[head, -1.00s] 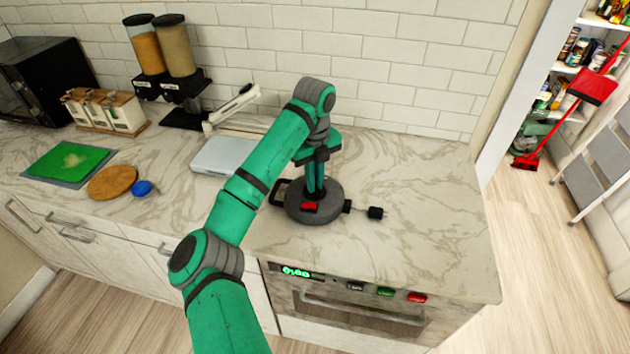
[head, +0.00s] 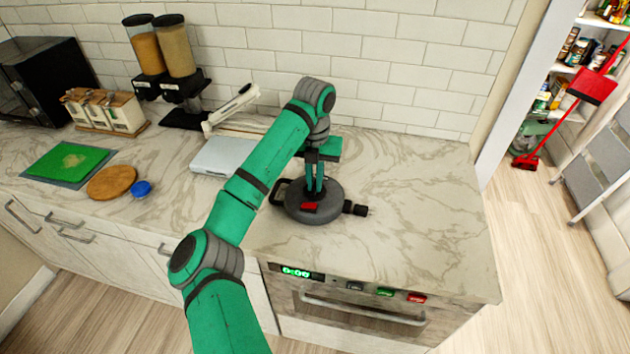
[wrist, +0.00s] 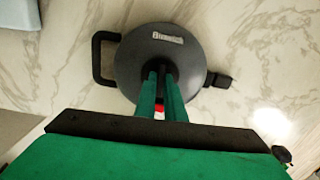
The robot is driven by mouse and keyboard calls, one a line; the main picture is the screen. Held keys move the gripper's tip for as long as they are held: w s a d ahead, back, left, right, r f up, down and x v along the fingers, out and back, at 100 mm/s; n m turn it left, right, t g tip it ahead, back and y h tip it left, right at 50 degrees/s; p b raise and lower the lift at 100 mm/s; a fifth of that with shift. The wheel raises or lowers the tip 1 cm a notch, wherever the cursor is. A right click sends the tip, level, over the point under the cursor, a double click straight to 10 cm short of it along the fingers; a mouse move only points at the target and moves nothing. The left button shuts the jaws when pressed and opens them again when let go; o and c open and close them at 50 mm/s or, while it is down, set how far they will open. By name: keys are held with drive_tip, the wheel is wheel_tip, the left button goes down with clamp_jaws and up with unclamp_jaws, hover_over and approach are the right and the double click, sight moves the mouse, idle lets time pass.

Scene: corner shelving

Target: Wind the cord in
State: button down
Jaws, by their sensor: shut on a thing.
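A round dark grey cord reel (head: 330,209) lies flat on the marble counter, with a black loop handle at its left and a red part on its near side. It also shows in the wrist view (wrist: 190,62). The black plug (head: 361,210) sits close against the outlet at the reel's right side, and no length of cord shows between them; it shows in the wrist view too (wrist: 221,80). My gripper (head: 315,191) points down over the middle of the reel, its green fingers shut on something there. The fingers hide what they hold.
The counter (head: 430,215) to the right of the reel is clear. A pale flat appliance (head: 222,156) stands behind left. A round wooden board (head: 112,182) and a blue lid (head: 141,188) lie further left. An oven front (head: 350,305) is below the counter's front edge.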

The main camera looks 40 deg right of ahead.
sight(314, 186)
idle(0.4)
drive_tip(key=c, duration=1.8)
unclamp_jaws()
drive_tip(key=shift+c, duration=0.2)
drive_tip(key=shift+r, duration=0.1)
wheel_tip(314, 186, up, 11)
drive_tip(key=shift+f, duration=0.25)
